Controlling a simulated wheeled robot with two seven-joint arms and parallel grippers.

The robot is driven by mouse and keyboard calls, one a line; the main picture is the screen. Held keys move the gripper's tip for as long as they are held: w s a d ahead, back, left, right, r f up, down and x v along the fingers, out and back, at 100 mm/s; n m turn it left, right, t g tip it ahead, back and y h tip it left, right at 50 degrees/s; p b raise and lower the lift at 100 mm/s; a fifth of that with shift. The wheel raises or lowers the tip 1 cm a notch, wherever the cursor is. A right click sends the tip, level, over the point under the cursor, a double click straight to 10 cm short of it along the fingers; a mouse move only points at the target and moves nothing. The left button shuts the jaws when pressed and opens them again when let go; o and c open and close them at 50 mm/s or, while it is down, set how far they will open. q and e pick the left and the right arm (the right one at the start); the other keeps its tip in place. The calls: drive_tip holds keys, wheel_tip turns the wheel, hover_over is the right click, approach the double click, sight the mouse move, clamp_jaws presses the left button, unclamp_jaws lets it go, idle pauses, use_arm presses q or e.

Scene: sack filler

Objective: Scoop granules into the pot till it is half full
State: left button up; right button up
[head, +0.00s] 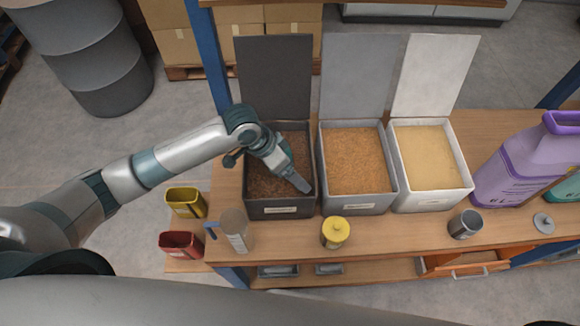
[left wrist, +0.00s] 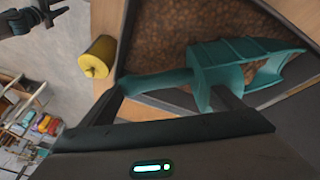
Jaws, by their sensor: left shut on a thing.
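My left gripper (head: 300,184) reaches down into the dark grey bin (head: 283,212), which holds brown granules (head: 265,183). It is shut on the handle of a teal scoop, clear in the left wrist view (left wrist: 210,65). The scoop lies over the granules inside the bin walls, and brown shows in its open end; I cannot tell how much it holds. A grey open pot (head: 465,224) stands at the bench front on the right, with a grey lid (head: 543,222) beside it. Its inside looks dark. A dark shape (left wrist: 38,18) at the wrist view's corner may be my right gripper.
A bin of orange-tan granules (head: 358,203) and a white bin of pale granules (head: 432,200) stand alongside, lids up. Purple jug (head: 525,165) stands right; yellow (head: 186,203) and red (head: 180,245) tubs left.

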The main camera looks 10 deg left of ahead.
use_arm(q)
drive_tip(key=shift+s+d+r+t+y+p, duration=0.2)
drive_tip(key=shift+r+p, duration=0.25)
drive_tip(key=shift+p, duration=0.25)
drive_tip(key=shift+s+d+r+t+y+p, duration=0.1)
drive_tip(key=shift+d+r+t+y+p, duration=0.1)
drive_tip(key=shift+r+p, duration=0.4)
drive_tip(key=r+p, duration=0.1)
drive_tip(key=s+d+r+p, duration=0.1)
drive_tip(key=p, duration=0.1)
drive_tip(key=shift+r, duration=0.1)
drive_tip(key=shift+s+d+r+t+p, duration=0.15)
drive_tip(key=shift+s+r+p, duration=0.05)
drive_tip(key=shift+r+p, duration=0.25)
drive_tip(key=shift+s+d+r+t+p, duration=0.15)
drive_tip(key=shift+s+r+p, duration=0.05)
drive_tip(key=shift+r+p, duration=0.2)
drive_tip(key=shift+s+d+r+m+y, duration=0.15)
drive_tip(key=shift+r, duration=0.3)
drive_tip(key=shift+s+d+r+m+y, duration=0.1)
drive_tip(key=shift+s+r+m+y, duration=0.05)
drive_tip(key=shift+r, duration=0.25)
